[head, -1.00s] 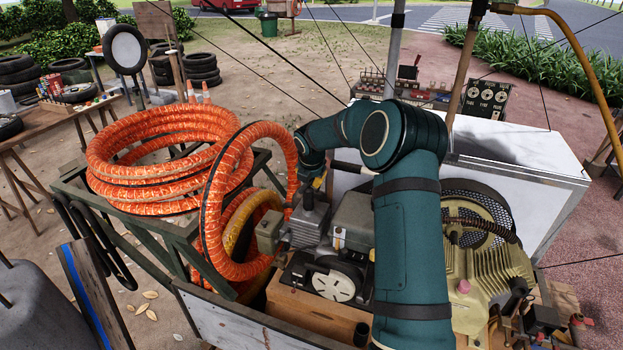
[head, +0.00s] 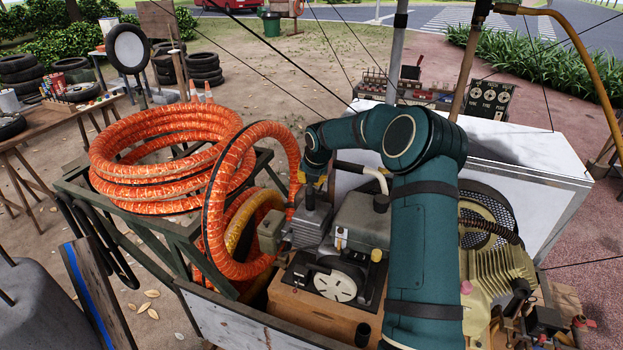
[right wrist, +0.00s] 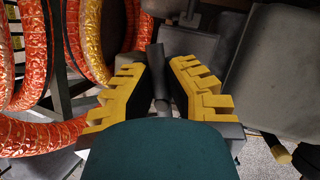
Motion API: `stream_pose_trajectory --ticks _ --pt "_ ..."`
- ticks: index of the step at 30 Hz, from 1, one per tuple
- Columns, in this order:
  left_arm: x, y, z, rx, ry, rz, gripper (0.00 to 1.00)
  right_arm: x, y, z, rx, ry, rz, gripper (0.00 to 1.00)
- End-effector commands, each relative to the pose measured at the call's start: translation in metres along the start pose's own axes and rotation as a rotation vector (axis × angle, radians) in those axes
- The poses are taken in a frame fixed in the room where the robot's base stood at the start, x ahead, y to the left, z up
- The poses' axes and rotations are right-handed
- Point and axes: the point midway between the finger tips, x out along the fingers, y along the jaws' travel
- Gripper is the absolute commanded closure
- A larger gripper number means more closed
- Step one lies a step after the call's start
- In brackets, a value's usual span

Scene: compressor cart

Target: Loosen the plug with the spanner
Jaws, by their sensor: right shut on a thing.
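My right gripper (head: 313,187) comes down beside the orange hose onto the grey machinery on the cart. In the right wrist view, its two yellow-backed fingers (right wrist: 160,100) close on a dark grey bar (right wrist: 158,62) that stands up between them. The bar also shows under the gripper in the head view (head: 311,206). Its far end is not clear, so I cannot tell whether it is the spanner. Below it is a grey finned block (head: 313,228). I cannot make out the plug. My left gripper is out of view.
Coiled orange hose (head: 160,185) rests on a green stand to the left, and one loop (head: 215,205) hangs close to my right gripper. A white box top (head: 535,150) lies beyond my arm.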

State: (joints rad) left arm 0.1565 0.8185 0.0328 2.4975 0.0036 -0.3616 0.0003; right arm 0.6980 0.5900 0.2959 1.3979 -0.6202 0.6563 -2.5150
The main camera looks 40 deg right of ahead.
Motion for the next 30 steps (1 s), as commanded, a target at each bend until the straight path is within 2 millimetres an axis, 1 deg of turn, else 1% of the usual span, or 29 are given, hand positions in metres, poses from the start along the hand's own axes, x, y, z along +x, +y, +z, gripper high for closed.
stream_pose_trajectory --ticks 3,6,16,24,30 --pt "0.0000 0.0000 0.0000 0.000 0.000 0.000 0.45 0.0009 0.0004 -0.0002 -0.071 0.017 0.030 1.00" --pt "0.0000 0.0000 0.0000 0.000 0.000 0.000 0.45 0.0006 0.0017 -0.0003 -0.104 0.023 0.042 1.00" --pt "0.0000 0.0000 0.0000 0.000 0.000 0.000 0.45 0.0006 0.0020 -0.0003 -0.128 0.027 0.052 1.00" --pt "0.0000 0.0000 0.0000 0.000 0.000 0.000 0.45 0.0009 0.0058 -0.0014 -0.306 0.064 0.124 1.00" --pt "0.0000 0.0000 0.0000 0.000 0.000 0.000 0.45 0.0004 0.0065 -0.0013 -0.332 0.067 0.133 1.00"
